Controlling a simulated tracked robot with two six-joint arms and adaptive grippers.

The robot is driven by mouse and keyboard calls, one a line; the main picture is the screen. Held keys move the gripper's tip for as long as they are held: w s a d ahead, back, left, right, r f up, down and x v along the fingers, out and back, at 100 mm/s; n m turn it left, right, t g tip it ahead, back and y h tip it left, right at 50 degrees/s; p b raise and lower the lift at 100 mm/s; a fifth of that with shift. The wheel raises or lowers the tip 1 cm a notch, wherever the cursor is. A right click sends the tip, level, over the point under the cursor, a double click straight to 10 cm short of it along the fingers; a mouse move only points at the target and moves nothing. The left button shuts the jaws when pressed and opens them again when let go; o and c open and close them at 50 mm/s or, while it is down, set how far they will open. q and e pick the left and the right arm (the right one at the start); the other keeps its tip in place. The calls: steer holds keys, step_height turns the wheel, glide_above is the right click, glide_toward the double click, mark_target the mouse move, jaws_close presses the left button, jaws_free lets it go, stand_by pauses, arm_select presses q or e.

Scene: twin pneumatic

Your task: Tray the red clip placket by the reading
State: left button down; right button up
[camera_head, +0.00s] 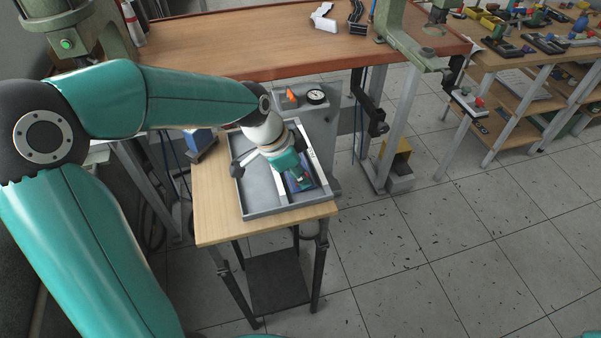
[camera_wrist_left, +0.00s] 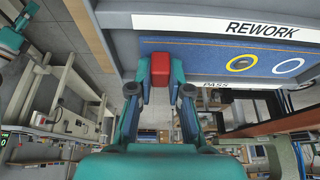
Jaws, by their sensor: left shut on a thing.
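My left gripper (camera_wrist_left: 160,80) is shut on a small red block (camera_wrist_left: 160,68), which I take as the red clip placket. In the head view, my left gripper (camera_head: 301,180) is over the right part of a grey tray (camera_head: 262,212); the placket is not clear there. In the left wrist view, a blue-floored compartment (camera_wrist_left: 205,58) lies near the placket. It has a REWORK label (camera_wrist_left: 262,30) on one side and a PASS label (camera_wrist_left: 216,85) on the other. Contact with the tray cannot be told. My right gripper is not in view.
The tray stands on a small wooden table (camera_head: 215,232). A dial gauge (camera_head: 316,97) is behind it; its reading is too small to tell. A yellow ring (camera_wrist_left: 242,63) and a white ring (camera_wrist_left: 288,65) are in the blue compartment. The tray's left compartment (camera_head: 258,185) looks empty.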

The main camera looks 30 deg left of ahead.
arm_select(q)
steer(key=shift+f+b, duration=0.3)
steer(key=shift+b, duration=0.05)
stand_by(0.6)
steer(key=c, duration=1)
jaws_free()
